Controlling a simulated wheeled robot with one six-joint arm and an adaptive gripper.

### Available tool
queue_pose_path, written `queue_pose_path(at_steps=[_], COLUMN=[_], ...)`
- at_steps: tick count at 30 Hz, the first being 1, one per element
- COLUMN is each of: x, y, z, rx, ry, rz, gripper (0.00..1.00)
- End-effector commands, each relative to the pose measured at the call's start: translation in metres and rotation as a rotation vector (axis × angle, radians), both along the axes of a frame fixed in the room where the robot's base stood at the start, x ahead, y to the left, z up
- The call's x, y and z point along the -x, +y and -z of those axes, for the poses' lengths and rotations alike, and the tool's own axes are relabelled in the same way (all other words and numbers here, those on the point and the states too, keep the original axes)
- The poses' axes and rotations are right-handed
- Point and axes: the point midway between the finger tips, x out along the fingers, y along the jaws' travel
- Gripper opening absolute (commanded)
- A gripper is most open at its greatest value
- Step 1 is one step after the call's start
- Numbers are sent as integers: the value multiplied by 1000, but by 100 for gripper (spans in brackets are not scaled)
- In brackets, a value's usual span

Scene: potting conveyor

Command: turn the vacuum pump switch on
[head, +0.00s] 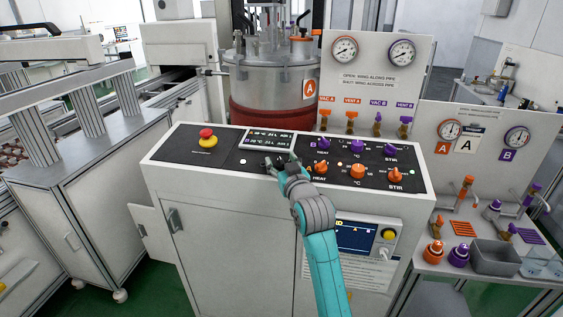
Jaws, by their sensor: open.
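My gripper (277,163) is open and empty over the control panel (222,166), just below the small lit display (266,141). Its fingers point away to the upper left, close to the panel face. I cannot tell if they touch it. No switch can be clearly read as the vacuum pump switch; its label is too small or lies behind my gripper. A small white round spot (243,161) shows on the panel left of my gripper. My arm covers part of the panel's front edge.
A red emergency button (207,137) sits at the panel's left. Orange and purple knobs, such as the orange knob (358,171), stand close right of my gripper. A steel vessel (268,80) and a gauge board (375,75) rise behind. A cabinet door (151,235) juts out left.

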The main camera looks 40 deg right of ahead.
Motion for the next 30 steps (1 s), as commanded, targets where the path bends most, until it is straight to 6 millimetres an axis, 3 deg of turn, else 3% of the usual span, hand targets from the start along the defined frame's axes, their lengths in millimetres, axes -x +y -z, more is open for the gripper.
queue_pose_path(at_steps=[8,16,30], x=[-2,-2,-2], y=[-1,-1,1], z=[0,0,0], rx=[0,0,-5], ry=[0,0,-9], rz=[0,0,67], gripper=[61,0,0])
